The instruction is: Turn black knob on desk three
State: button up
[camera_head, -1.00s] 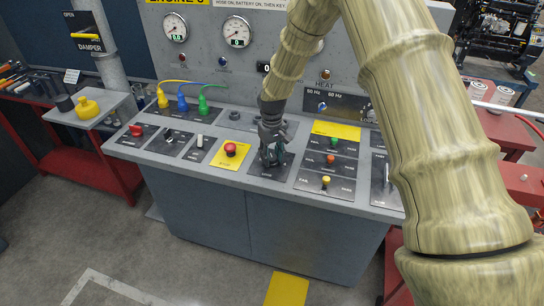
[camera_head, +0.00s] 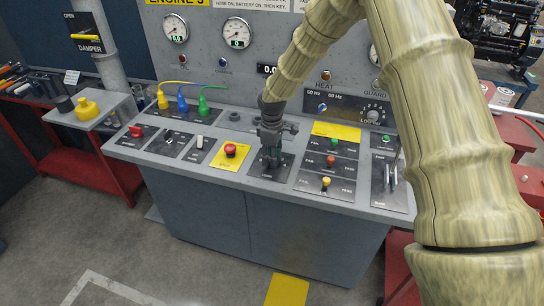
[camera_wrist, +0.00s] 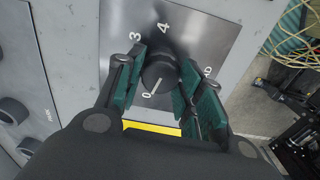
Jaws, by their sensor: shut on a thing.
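The black knob (camera_wrist: 160,74) sits on a dark square plate with a dial of numbers, 0, 3 and 4 among them, in the wrist view. A pale mark on the knob points toward the 0. My gripper (camera_wrist: 158,85) has its green-padded fingers on both sides of the knob and is shut on it. In the head view my gripper (camera_head: 270,158) points down onto the desk (camera_head: 255,184), between the red button and the coloured buttons. There it hides most of the knob.
A red mushroom button (camera_head: 230,150) on a yellow plate is left of my gripper. Green, red and yellow buttons (camera_head: 327,182) are to its right, with metal levers (camera_head: 391,175) farther right. The gauge panel (camera_head: 205,60) rises behind.

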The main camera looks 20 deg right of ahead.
jog(key=shift+n, duration=0.4)
jog(key=o, duration=1)
jog(key=shift+o, duration=0.2)
jog(key=shift+r, duration=0.1)
notch_tip(320, 180, up, 12)
